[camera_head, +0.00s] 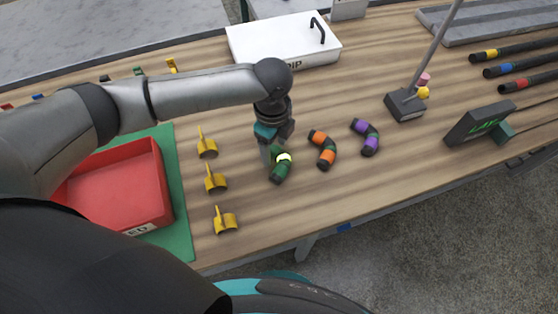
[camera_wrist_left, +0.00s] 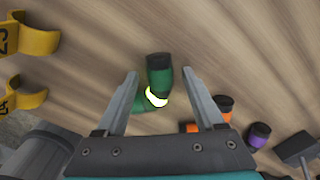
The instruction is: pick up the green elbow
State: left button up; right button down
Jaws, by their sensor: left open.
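The green elbow (camera_head: 281,171) lies on the wooden table in the head view. It is a short bent tube with dark ends and a bright yellow-white band at its bend. My left gripper (camera_head: 272,158) is open right at it, partly covering its far end. In the left wrist view the green elbow (camera_wrist_left: 159,78) shows between the two open fingers of the gripper (camera_wrist_left: 160,85), with gaps on both sides of its upper part. My right gripper is not in view.
An orange-banded elbow (camera_head: 323,150) and a purple-banded elbow (camera_head: 366,137) lie to the right. Several yellow clips (camera_head: 215,178) stand to the left, beside a red tray (camera_head: 160,190) on a green mat. A stand (camera_head: 405,104) and a small screen (camera_head: 478,124) are farther right.

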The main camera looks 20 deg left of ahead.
pick_arm(q)
jog(key=shift+f, duration=0.15)
jog(key=shift+c, duration=0.2)
grip_shut()
dwell(0.3)
